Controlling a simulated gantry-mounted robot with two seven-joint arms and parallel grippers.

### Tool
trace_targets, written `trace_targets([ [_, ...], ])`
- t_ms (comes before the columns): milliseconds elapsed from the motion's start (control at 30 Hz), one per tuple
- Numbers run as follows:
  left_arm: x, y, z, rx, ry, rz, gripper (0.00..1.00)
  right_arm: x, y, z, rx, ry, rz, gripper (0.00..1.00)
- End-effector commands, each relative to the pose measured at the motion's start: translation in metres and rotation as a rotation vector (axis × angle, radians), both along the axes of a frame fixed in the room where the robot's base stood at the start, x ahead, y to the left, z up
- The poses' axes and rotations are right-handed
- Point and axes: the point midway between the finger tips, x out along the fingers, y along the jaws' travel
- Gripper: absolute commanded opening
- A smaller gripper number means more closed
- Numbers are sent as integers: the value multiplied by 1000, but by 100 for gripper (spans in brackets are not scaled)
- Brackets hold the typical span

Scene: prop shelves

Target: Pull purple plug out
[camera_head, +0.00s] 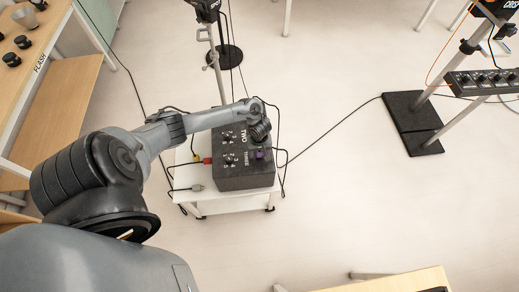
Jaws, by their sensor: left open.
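A small purple plug (260,154) sits on the top face of a dark grey box (240,178), near its right side. The box bears the words TWO and THREE and stands on a low white cart (230,204). My left arm reaches in from the left, over the box's far part. My left gripper (261,136) points down just beyond the purple plug and is open. Its fingertips are small and partly hidden by the wrist, so I cannot tell whether they touch anything. My right gripper is not in view.
A red plug (207,160) and a grey plug (197,187) are at the box's left side, with black cables around the cart. Wooden shelves (62,105) stand at left. A stand with a black base (412,122) is at right. The floor between is mostly clear.

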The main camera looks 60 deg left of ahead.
Motion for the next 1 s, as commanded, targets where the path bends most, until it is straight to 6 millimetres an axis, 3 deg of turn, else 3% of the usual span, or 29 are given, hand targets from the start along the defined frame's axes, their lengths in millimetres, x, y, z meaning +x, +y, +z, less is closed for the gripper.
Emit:
trace_targets([
  [367,0,0,-4,1,-1,0,62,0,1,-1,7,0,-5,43],
  [733,0,0,-4,1,-1,0,7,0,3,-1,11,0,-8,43],
  [767,0,0,-4,1,-1,0,33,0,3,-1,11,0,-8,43],
  [1000,0,0,-4,1,-1,0,0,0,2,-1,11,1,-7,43],
])
